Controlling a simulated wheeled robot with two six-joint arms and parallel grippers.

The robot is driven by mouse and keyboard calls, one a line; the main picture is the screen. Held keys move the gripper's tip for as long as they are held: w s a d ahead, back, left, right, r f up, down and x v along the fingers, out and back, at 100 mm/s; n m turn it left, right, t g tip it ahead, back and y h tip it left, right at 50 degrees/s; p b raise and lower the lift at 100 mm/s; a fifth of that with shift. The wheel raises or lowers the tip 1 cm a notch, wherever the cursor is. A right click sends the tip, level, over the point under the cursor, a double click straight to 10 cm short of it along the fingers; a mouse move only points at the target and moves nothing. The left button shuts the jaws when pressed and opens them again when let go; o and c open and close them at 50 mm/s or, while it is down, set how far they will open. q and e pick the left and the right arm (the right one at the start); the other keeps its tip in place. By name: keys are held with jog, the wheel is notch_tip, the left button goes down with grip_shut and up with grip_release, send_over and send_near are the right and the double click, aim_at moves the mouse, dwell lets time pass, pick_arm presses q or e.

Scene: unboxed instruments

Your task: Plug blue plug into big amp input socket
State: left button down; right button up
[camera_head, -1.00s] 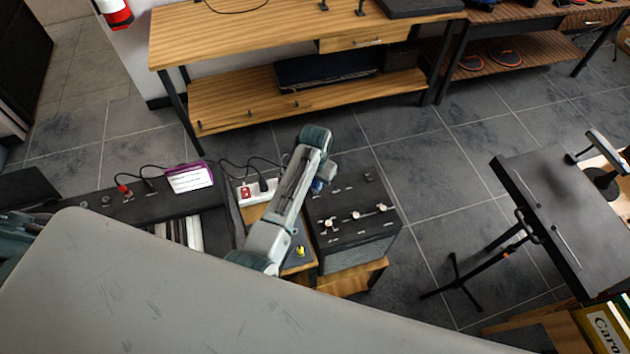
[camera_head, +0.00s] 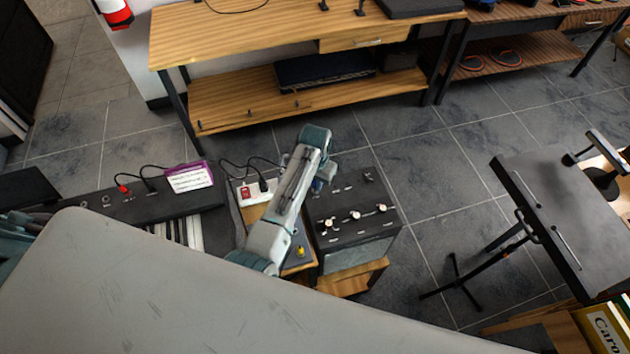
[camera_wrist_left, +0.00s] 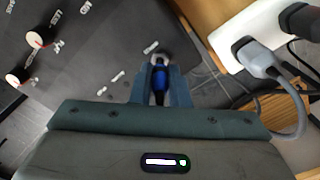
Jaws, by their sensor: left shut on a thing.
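The big amp (camera_head: 346,214) is a black box with white knobs on its top panel, right of my left arm in the head view; its panel also shows in the left wrist view (camera_wrist_left: 75,75). My left gripper (camera_wrist_left: 161,75) is shut on the blue plug (camera_wrist_left: 159,78), over the amp panel's edge. The plug's tip points to a round metal socket (camera_wrist_left: 160,59) on the panel. The tip is at the socket, but I cannot tell how deep it sits. In the head view my arm mostly hides the plug. My right gripper is not in view.
A white power strip (camera_wrist_left: 255,35) with grey and black plugs lies beside the amp, with cables nearby. A keyboard (camera_head: 130,205) with a purple-edged card stands left. A black music stand (camera_head: 565,215) is right.

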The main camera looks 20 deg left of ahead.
pick_arm(q)
jog(key=shift+f+b, duration=0.3)
jog(key=shift+f, duration=0.35)
jog(key=shift+f, duration=0.45)
jog(key=shift+s+f+b, duration=0.1)
jog(key=shift+b, duration=0.2)
jog(key=c, duration=1.3)
grip_release()
jog(key=shift+f, duration=0.1)
